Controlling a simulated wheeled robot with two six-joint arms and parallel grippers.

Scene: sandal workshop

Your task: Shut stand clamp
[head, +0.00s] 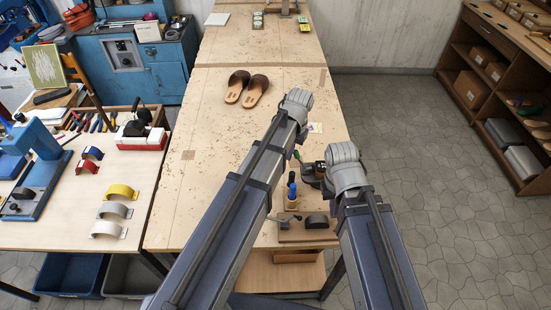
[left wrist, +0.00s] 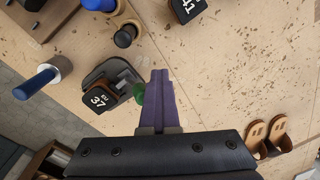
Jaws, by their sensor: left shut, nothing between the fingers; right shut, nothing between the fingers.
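The dark stand (left wrist: 121,70) is on the bench in the left wrist view, with a black block marked EU 37 (left wrist: 98,99) at it. Its green lever (left wrist: 139,93) is right beside my left gripper's purple fingers (left wrist: 161,80); I cannot tell whether they touch. In the head view the stand (head: 308,173) is partly covered by my arms, and the green lever (head: 297,155) shows at its left. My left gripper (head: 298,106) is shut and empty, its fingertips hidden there. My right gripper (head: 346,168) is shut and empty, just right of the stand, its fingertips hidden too.
Blue-handled tools (head: 292,190) and a small board with a dark block (head: 317,221) are at the bench's near end. A pair of sandals (head: 247,88) lies farther back. Side table (head: 135,180) at left holds coloured straps. The bench's left middle is clear apart from scraps.

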